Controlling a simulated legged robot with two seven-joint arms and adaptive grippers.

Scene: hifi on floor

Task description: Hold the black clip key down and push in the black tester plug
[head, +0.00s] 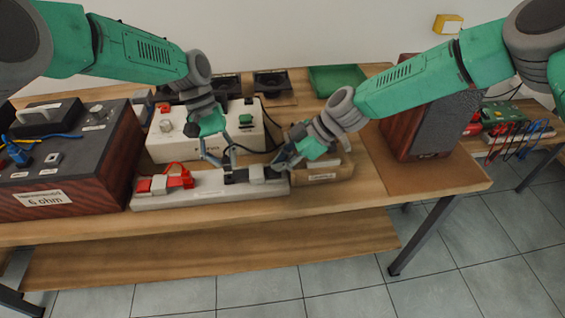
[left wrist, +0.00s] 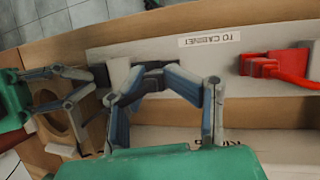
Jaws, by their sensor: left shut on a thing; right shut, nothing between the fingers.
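A long pale terminal board (head: 215,187) lies near the table's front edge; it also shows in the left wrist view (left wrist: 210,25). The black clip (head: 240,176) is on its right half, beside a grey block (head: 257,174). My left gripper (head: 228,168) is low over the board, shut on a dark piece at the black clip, apparently the black tester plug (left wrist: 155,78). The fingers partly hide it, and I cannot tell how deep it sits. My right gripper (head: 279,163) is shut and empty at the board's right end, close to the grey block. Whether it touches the clip key is unclear.
A red clip with a red plug (head: 184,179) is on the board's left half. A dark "6 ohm" box (head: 70,160) stands left, a white box (head: 190,150) behind, a speaker (head: 430,120) right. A wooden piece with a round hole (left wrist: 60,125) is near my right gripper.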

